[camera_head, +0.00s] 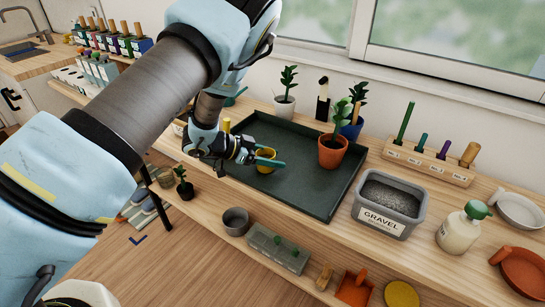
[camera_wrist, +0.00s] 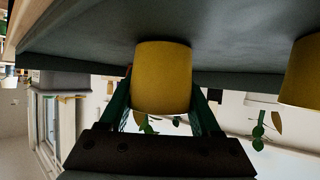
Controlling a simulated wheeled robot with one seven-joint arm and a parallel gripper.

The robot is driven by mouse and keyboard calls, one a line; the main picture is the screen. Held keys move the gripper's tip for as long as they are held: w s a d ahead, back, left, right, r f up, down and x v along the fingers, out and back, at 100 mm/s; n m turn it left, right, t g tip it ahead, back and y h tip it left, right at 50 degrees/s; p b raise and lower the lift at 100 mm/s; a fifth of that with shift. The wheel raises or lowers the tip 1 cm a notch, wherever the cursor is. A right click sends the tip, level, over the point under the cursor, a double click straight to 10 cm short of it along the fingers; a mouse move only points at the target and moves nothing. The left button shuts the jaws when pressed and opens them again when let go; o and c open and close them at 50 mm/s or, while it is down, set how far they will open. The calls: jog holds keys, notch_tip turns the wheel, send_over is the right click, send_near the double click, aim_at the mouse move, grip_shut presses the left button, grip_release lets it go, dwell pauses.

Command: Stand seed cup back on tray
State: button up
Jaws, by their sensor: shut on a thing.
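My gripper (camera_head: 266,163) reaches in from the left over the dark green tray (camera_head: 300,195). Its green fingers are shut on a small yellow seed cup (camera_head: 265,153). The cup looks upright, with its open rim up. In the wrist view the yellow seed cup (camera_wrist: 162,75) sits between the two fingers, and one end of it meets or nearly meets the tray surface (camera_wrist: 100,40). I cannot tell whether it bears on the tray. A second yellow object, apparently a like cup (camera_head: 227,125), shows partly behind my arm; a yellow one is also at the wrist view's right edge (camera_wrist: 303,75).
A potted plant in terracotta (camera_head: 332,150) stands on the tray, right of my gripper. A gravel bin (camera_head: 388,207) is just right of the tray. Other pots (camera_head: 284,108) line the back. The tray's front middle is clear. A lower shelf holds a grey cup (camera_head: 236,221).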

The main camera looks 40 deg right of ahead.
jog(key=o, duration=1.4)
jog(key=shift+f, duration=0.1)
jog(key=shift+o, duration=0.2)
jog(key=shift+r, duration=0.2)
jog(key=b+v, duration=0.3)
jog(key=v, duration=0.9)
jog(key=shift+f, duration=0.1)
jog(key=shift+a, duration=0.15)
